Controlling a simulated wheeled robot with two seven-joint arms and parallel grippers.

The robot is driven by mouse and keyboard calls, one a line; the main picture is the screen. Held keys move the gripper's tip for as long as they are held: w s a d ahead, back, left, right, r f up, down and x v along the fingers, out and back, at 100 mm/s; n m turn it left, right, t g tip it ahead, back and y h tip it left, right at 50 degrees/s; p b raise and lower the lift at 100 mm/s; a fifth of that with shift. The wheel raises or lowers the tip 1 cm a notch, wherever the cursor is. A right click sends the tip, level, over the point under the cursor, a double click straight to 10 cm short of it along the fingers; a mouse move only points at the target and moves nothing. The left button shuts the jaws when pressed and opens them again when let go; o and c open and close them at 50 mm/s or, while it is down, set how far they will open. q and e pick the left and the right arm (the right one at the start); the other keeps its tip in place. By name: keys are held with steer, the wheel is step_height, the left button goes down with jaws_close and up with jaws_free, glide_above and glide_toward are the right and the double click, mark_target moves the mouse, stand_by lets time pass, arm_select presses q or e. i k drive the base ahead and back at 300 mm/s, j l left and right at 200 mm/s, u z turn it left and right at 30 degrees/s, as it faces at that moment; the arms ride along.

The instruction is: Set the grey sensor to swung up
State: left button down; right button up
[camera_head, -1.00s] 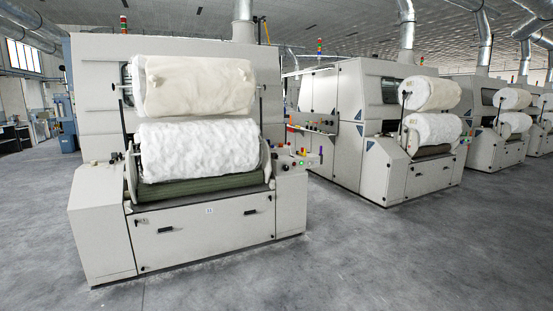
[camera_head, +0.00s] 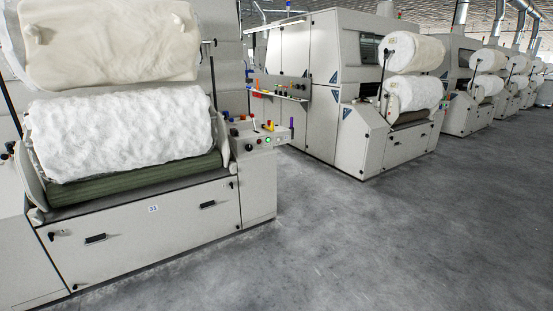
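I cannot pick out the grey sensor for certain; the small parts on the nearest carding machine are too small to tell apart. That machine (camera_head: 140,238) fills the left side of the view. Neither of my grippers is in view.
The near machine holds a white fibre roll (camera_head: 120,133) with a cream roll (camera_head: 110,42) above. A second machine (camera_head: 330,90) stands behind to the right, with more in a row beyond. The grey concrete floor (camera_head: 390,240) at front right is clear.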

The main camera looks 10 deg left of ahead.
mark_target(234, 132)
steer(key=i, duration=3.8)
steer(key=j+u, duration=0.05)
steer(key=j, duration=0.05)
